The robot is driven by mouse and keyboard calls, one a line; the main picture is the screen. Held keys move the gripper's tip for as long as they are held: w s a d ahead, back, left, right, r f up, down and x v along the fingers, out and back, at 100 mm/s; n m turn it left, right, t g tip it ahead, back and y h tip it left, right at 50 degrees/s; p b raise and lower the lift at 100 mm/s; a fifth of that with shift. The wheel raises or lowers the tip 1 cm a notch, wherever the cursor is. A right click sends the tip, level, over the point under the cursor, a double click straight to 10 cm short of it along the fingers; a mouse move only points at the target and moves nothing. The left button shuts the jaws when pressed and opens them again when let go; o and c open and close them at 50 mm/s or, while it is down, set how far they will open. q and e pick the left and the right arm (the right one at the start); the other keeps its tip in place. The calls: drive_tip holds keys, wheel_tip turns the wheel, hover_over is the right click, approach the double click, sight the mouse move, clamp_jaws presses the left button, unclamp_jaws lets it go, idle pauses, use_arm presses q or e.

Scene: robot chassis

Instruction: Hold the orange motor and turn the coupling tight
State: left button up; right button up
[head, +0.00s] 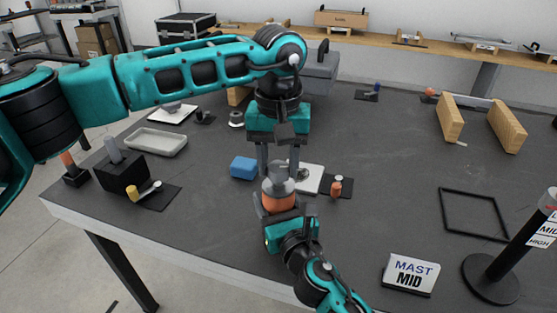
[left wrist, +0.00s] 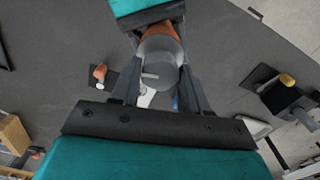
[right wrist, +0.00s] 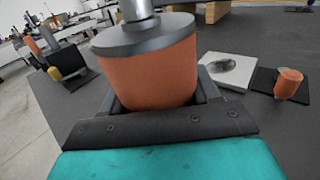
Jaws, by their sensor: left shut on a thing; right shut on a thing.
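The orange motor (head: 279,203) stands upright near the table's front edge, with a grey coupling (head: 278,182) on top. My right gripper (head: 279,214) is shut on the motor from the front. In the right wrist view the motor (right wrist: 150,78) fills the space between the fingers, its grey top (right wrist: 143,35) and a metal shaft above it. My left gripper (head: 279,166) points down from above, shut on the coupling. The left wrist view shows the grey coupling (left wrist: 161,58) between its fingers and the orange motor (left wrist: 160,30) beyond. The coupling's exact seating is hard to see.
A blue block (head: 244,167), a white plate (head: 310,178) and a small orange part (head: 336,187) lie close by. A MAST MID sign (head: 410,274) and a black frame (head: 473,214) are at right. A grey tray (head: 155,142) and a black block (head: 123,172) are at left.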

sight(279, 167)
use_arm(q)
drive_tip(key=shift+s+d+m, duration=0.1)
drive_tip(key=shift+s+m, duration=0.05)
drive_tip(key=shift+m, duration=1.05)
use_arm(e)
drive_tip(key=shift+d, duration=0.1)
use_arm(q)
drive_tip(key=o, duration=1.1)
drive_tip(key=shift+c, duration=0.2)
wheel_tip(279, 167, up, 12)
use_arm(e)
drive_tip(key=o, duration=1.7)
